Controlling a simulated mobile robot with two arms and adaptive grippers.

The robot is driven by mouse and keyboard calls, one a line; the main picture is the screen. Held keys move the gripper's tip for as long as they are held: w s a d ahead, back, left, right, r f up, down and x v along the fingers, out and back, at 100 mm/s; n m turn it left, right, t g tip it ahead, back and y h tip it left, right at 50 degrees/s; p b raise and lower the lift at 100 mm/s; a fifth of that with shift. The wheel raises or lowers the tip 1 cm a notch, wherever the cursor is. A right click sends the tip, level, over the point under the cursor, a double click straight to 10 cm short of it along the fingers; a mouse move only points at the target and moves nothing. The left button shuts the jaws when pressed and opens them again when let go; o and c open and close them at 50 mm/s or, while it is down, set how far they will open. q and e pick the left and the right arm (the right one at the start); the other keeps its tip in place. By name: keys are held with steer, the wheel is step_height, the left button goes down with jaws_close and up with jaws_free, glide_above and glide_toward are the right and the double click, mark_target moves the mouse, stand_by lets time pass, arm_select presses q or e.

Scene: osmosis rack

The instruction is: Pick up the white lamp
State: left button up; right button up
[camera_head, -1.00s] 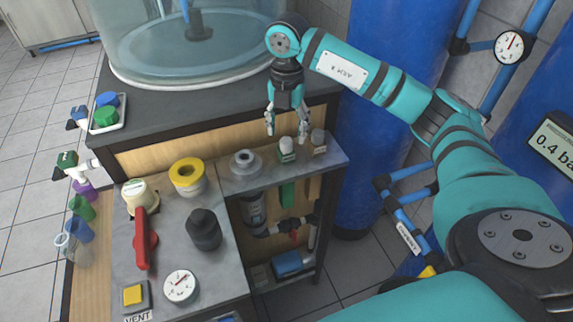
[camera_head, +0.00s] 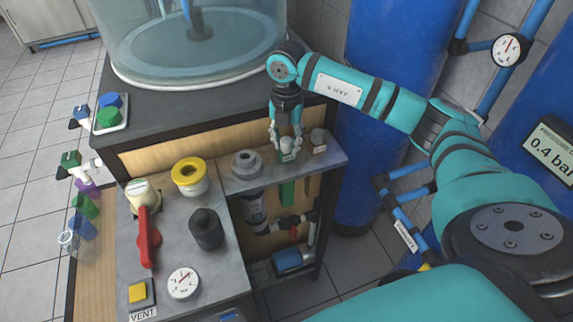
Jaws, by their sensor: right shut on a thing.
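The white lamp (camera_head: 287,144) is a small pale dome with a green and white tag at its base. It stands on the grey shelf ledge (camera_head: 240,182), near the ledge's right end. My right gripper (camera_head: 286,143) comes down from above with its fingers on both sides of the lamp and is shut on it. The fingers partly hide the dome. The lamp appears to be still at ledge height. My left gripper is not in view.
A similar small grey dome (camera_head: 318,137) stands close to the right of the lamp. A grey flanged fitting (camera_head: 246,164) is to its left. A yellow-ringed part (camera_head: 189,174), red lever (camera_head: 148,238), black knob (camera_head: 207,229) and gauge (camera_head: 183,284) crowd the panel.

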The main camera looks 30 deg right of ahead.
step_height(320, 180, up, 28)
steer(key=p, duration=0.2)
stand_by(0.8)
